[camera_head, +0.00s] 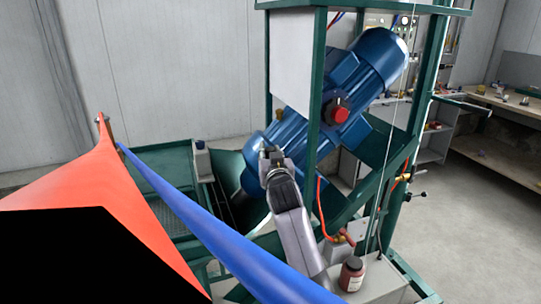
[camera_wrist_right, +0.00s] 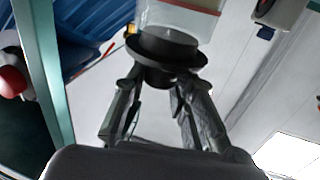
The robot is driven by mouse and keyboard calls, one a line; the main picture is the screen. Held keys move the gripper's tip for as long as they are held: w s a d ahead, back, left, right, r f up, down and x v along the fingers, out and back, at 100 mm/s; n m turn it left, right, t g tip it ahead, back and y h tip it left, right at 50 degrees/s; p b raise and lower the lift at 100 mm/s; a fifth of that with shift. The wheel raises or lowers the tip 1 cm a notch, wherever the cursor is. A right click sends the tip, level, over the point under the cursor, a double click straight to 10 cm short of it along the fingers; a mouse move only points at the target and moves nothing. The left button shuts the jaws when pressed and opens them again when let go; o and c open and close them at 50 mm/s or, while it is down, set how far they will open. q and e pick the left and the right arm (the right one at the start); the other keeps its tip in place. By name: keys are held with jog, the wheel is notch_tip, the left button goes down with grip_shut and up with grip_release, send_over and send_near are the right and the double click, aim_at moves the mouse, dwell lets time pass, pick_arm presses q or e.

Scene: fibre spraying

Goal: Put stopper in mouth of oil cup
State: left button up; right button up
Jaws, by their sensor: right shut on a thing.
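My right gripper (camera_head: 272,154) is in front of the blue motor in the head view. In the right wrist view its two fingers (camera_wrist_right: 157,92) are shut on the narrow part of a black flanged piece (camera_wrist_right: 166,52), which looks like the stopper. A clear, pale vessel (camera_wrist_right: 178,18), perhaps the oil cup, shows directly beyond the wide black flange. I cannot tell whether the two touch or the stopper is seated. In the head view the held piece is too small to make out. My left gripper is not in view.
The blue motor (camera_head: 365,72) with a red knob (camera_head: 337,112) sits in a green frame (camera_head: 416,85). A dark red jar (camera_head: 351,276) stands on the grey base. Large red (camera_head: 95,185) and blue (camera_head: 215,235) shapes fill the left foreground. Open floor lies at right.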

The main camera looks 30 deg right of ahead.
jog(key=shift+f, duration=0.7)
jog(key=shift+f, duration=0.2)
jog(key=o, duration=1.1)
jog(key=shift+c, duration=0.2)
jog(key=shift+r, duration=0.1)
